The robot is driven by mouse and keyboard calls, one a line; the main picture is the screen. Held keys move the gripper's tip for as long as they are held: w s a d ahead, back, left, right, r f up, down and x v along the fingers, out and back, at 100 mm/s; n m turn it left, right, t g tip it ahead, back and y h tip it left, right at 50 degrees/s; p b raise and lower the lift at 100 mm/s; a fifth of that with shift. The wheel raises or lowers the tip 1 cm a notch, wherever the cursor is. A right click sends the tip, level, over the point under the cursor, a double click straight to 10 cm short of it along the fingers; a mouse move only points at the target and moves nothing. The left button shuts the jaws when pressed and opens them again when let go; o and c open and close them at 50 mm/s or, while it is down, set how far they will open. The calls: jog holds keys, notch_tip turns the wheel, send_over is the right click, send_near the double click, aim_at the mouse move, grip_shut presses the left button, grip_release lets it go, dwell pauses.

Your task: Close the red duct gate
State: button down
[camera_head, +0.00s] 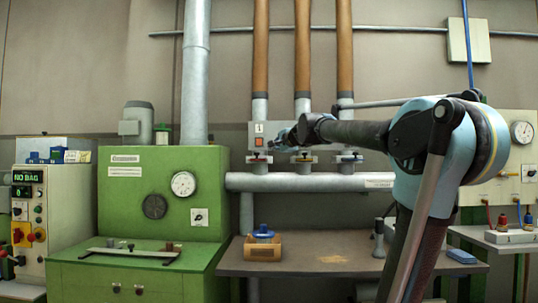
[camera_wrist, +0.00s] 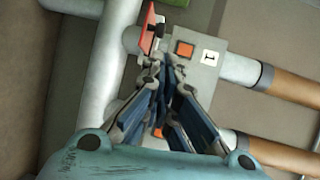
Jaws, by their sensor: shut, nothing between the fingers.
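The red duct gate is a thin red plate (camera_wrist: 147,27) with a dark knob, set across the first grey pipe in the wrist view. In the head view the gate (camera_head: 258,158) sits on the leftmost of three pipe drops, below a grey box labelled 1 with an orange button. Whether its plate is fully in or partly out is hard to tell. My gripper (camera_wrist: 166,62) is shut and empty, its fingertips close to the gate and over the box edge.
A green machine (camera_head: 150,200) stands left.

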jog(key=x, duration=1.3)
jog(key=shift+w+f, duration=0.15)
jog(key=w, duration=0.7)
jog(key=shift+w+d, duration=0.1)
jog(key=shift+w, duration=0.45)
jog(key=shift+d, duration=0.1)
jog(key=shift+s+d, duration=0.15)
jog(key=shift+s, duration=0.15)
jog(key=v, duration=1.3)
jog(key=shift+s, duration=0.2)
